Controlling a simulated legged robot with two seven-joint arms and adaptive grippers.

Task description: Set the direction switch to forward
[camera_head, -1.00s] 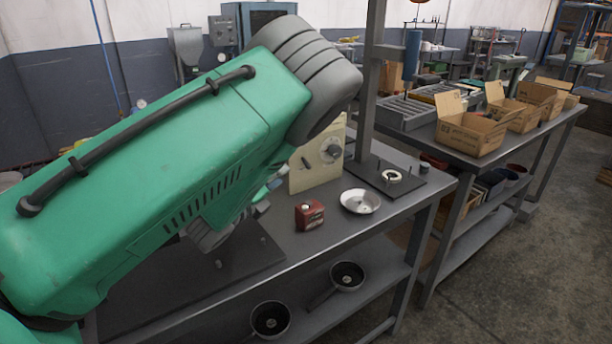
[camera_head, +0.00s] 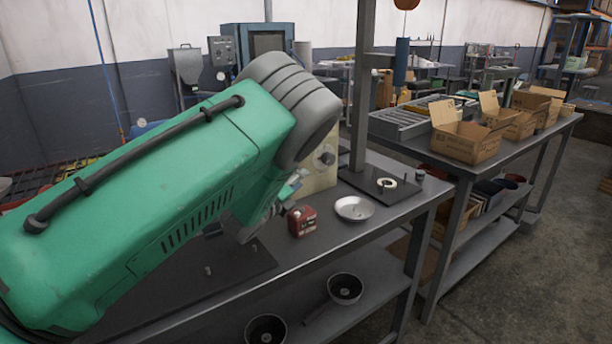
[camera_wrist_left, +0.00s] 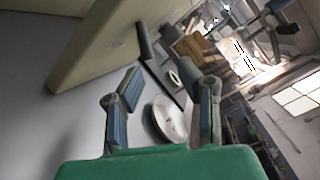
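A beige upright panel (camera_head: 320,178) stands on the dark workbench, with a dark round knob (camera_head: 326,158) on its face. My left arm hides much of the panel, and I cannot make out a direction switch or its setting. In the left wrist view the panel (camera_wrist_left: 105,45) slants across the upper left. My left gripper (camera_head: 282,198) is beside the panel's lower left, partly hidden by its own arm. In the wrist view its two fingers (camera_wrist_left: 162,76) are spread apart with nothing gripped. My right gripper is not in view.
A small red box (camera_head: 302,221) and a shallow metal dish (camera_head: 354,209) sit on the bench near the gripper. A grey post (camera_head: 362,90) rises behind them. Pans (camera_head: 345,288) lie on the lower shelf. Cardboard boxes (camera_head: 466,143) stand on the right bench.

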